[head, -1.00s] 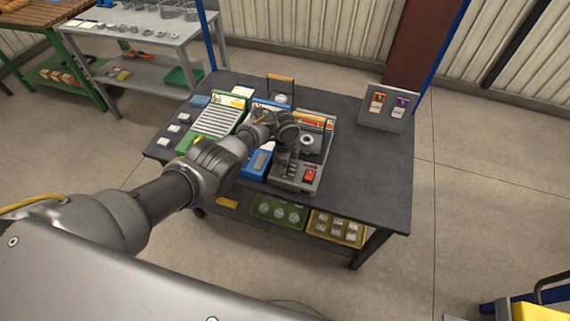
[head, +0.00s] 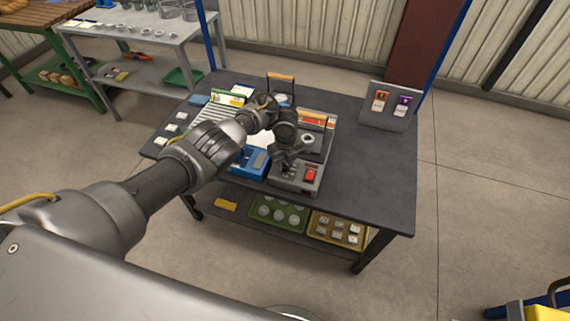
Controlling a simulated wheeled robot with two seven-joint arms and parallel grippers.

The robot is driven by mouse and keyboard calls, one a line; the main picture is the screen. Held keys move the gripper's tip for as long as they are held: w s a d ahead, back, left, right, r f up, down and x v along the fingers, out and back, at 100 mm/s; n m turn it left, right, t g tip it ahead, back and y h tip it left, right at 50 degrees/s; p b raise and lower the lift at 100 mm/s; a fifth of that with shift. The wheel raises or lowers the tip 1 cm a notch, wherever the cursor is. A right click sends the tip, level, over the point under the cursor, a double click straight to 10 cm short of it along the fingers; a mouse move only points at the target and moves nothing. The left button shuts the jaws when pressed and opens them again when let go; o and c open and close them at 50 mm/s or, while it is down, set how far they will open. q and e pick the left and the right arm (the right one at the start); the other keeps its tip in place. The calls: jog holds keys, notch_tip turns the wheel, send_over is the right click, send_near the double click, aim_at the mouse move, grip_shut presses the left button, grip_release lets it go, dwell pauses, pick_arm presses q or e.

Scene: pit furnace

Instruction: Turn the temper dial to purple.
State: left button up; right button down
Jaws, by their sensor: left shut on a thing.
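The pit furnace (head: 297,187) is a grey box on the dark workbench, with a round opening (head: 308,139) on top and a red switch (head: 310,174) at its front right. A panel with an orange-red colour band (head: 317,120) stands at its back. My left gripper (head: 288,168) reaches down to the front left of the furnace top, left of the red switch. It is shut on what is likely the temper dial, which the fingers mostly hide. The dial's pointer and colour marks cannot be read. My right gripper is not in view.
A blue box (head: 249,164) sits close left of the furnace. A sloped board with an orange and a purple tag (head: 389,108) stands at the back right. The bench's right part (head: 372,165) is clear. Green (head: 279,214) and yellow (head: 338,229) bins lie on the shelf below.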

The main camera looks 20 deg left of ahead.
aim_at(286, 163)
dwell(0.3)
pick_arm(q)
jog(key=o, duration=1)
jog(key=shift+c, duration=0.2)
jog(key=shift+r, duration=0.1)
notch_tip(286, 163, up, 11)
jog(key=p, duration=0.5)
jog(key=shift+f, duration=0.2)
jog(key=shift+f, duration=0.1)
